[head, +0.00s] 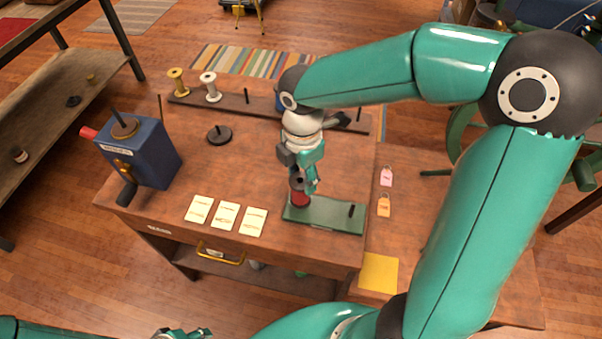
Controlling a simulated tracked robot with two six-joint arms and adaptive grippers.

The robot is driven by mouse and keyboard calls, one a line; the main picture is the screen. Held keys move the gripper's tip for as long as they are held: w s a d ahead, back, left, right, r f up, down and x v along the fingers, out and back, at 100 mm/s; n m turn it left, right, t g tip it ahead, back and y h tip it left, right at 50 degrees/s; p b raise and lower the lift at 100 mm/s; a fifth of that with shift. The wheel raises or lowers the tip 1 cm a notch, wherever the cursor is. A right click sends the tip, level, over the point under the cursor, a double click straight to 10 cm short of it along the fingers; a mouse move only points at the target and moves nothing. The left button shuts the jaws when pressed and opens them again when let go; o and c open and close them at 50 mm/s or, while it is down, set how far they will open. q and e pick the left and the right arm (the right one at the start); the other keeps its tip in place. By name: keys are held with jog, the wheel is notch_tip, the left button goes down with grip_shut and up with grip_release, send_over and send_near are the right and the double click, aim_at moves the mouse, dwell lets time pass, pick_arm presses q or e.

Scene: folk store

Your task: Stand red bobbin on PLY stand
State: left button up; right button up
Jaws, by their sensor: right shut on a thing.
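The red bobbin (300,199) is upright in my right gripper (304,182), whose fingers point down and are shut on it; they hide its upper part. The bobbin is at the left end of a flat green stand (325,222), which I take for the PLY stand; its lettering is too small to read. A short dark peg (351,210) stands bare at the stand's right end. I cannot tell whether the bobbin touches the stand. My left gripper (182,334) shows only in part at the bottom edge, away from the table.
A blue winder box (150,153) stands at the table's left. A dark rack (240,103) with a gold spool (178,82) and a white spool (210,86) runs along the back. Several cream cards (227,216) lie left of the stand, tags (384,205) right. A black disc (219,135) sits mid-table.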

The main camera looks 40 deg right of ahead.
jog(key=shift+f+b, duration=0.8)
jog(key=shift+f, duration=0.35)
jog(key=o, duration=0.9)
jog(key=shift+r, duration=0.1)
notch_tip(320, 180, up, 12)
jog(key=shift+f, duration=0.15)
